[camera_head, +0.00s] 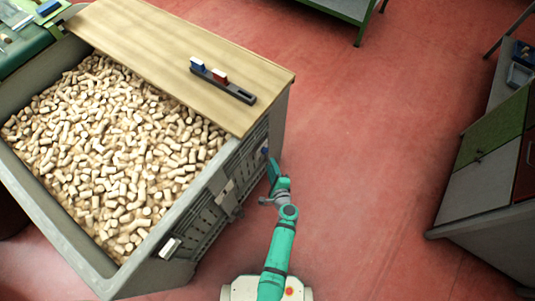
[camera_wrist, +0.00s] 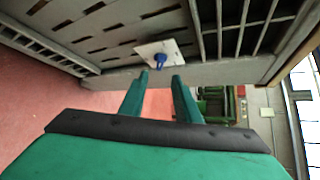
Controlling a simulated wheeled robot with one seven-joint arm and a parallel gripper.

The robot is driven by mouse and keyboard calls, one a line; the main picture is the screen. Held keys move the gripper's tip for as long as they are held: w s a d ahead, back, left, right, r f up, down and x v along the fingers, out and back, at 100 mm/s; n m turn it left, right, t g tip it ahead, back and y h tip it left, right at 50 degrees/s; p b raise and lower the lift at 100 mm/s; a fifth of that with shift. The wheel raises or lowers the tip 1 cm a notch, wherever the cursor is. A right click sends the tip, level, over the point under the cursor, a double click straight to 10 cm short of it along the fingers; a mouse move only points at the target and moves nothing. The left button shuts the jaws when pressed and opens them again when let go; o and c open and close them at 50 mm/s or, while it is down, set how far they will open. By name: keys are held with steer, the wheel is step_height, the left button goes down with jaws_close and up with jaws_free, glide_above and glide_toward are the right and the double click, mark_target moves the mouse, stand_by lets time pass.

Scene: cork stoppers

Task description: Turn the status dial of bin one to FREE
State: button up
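A large grey bin (camera_head: 85,262) full of corks stands at the left in the head view; no bin number is readable. A blue dial knob (camera_wrist: 160,58) on a pale square plate (camera_wrist: 173,46) sits on the bin's slatted side in the wrist view. The knob also shows as a small blue spot in the head view (camera_head: 265,151). My gripper (camera_wrist: 160,76) is open, its two green fingers apart with nothing between them. The fingertips are close to the knob, just below it in the wrist view; contact cannot be told. Dial markings are not readable.
A wooden board (camera_head: 165,45) covers part of the bin and carries a dark rack (camera_head: 223,82) with a blue and a red piece. A white handle-like part (camera_head: 170,247) sticks out of the bin's side. A cabinet (camera_head: 480,180) stands at right; red floor between is clear.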

mark_target(265, 151)
steer(key=x, duration=0.9)
steer(key=shift+a, duration=0.2)
steer(key=shift+s, duration=0.1)
steer(key=shift+c, duration=0.3)
steer(key=c, duration=0.7)
